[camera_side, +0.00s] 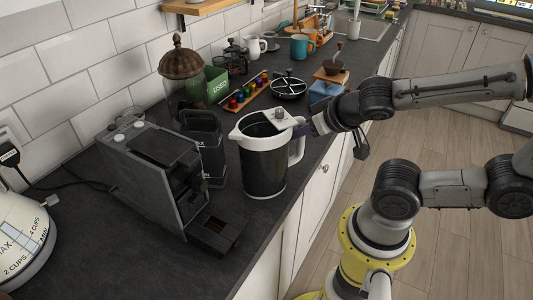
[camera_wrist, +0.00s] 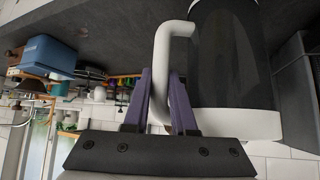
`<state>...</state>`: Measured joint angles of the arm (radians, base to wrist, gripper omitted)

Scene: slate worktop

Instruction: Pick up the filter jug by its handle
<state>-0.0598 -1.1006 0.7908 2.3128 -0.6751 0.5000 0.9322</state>
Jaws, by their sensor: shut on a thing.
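The filter jug (camera_side: 263,165) has a dark see-through body with a white rim, spout and handle. It stands upright on the slate worktop in the side view, near the front edge, and I cannot tell if it is slightly lifted. Its white handle (camera_wrist: 160,65) faces my arm. My gripper (camera_wrist: 165,85) has purple fingers on both sides of the handle and is shut on it. In the side view my gripper (camera_side: 308,125) meets the jug at the handle's upper part. The jug's body (camera_wrist: 230,60) fills the right of the wrist view.
A black coffee machine (camera_side: 155,170) and a dark container (camera_side: 205,145) stand left of the jug. A capsule rack (camera_side: 245,92), a round wire-topped dish (camera_side: 289,87) and a blue grinder (camera_side: 325,90) stand behind it. The worktop's front edge is close on the right.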

